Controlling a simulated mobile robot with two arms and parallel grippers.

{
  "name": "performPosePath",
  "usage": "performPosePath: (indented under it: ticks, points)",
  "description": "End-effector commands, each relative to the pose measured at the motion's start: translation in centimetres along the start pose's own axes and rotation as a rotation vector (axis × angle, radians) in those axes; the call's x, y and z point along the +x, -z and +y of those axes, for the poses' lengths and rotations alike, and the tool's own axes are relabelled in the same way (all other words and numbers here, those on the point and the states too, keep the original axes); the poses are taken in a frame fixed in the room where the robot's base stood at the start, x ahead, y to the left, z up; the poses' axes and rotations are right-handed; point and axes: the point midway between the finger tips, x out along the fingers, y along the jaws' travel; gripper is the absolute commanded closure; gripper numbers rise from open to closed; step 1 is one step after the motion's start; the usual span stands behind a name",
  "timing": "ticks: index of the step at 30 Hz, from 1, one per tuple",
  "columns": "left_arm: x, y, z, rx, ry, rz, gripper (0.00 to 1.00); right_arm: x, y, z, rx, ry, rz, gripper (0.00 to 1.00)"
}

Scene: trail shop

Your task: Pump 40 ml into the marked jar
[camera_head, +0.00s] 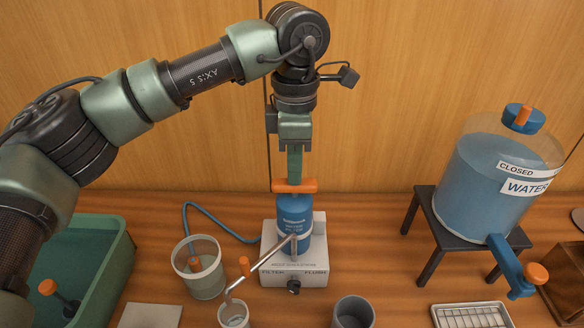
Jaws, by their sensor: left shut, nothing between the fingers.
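A blue pump (294,218) with an orange cross handle (295,186) stands upright on a white base (312,255) lettered FILTER and FLUSH. My left gripper (294,175) points straight down over the handle, shut and empty, its fingertips at the handle's top; I cannot tell whether they press on it. The jar's marks and level are too small to read. My right gripper is not in view.
A clear container (200,279) stands left of the base, near a blue hose (186,215). A grey cup (353,313) stands in front. A green bin (113,263) is at left. A water tank (488,165) labelled CLOSED stands on a dark stool (426,220) at right, above a drip tray (472,316).

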Motion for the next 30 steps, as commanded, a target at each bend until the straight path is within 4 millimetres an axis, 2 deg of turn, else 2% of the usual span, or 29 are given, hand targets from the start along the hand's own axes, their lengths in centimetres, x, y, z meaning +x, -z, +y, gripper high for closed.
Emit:
performPosePath:
  ticks: [18, 30]
  points:
    - [-4.3, 0.0, 0.0, 0.0, 0.0, 0.001, 1.0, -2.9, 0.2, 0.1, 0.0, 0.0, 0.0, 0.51]
    - [-4.5, 0.0, 0.0, 0.0, 0.0, 0.0, 1.0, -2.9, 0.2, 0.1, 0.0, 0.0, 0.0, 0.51]
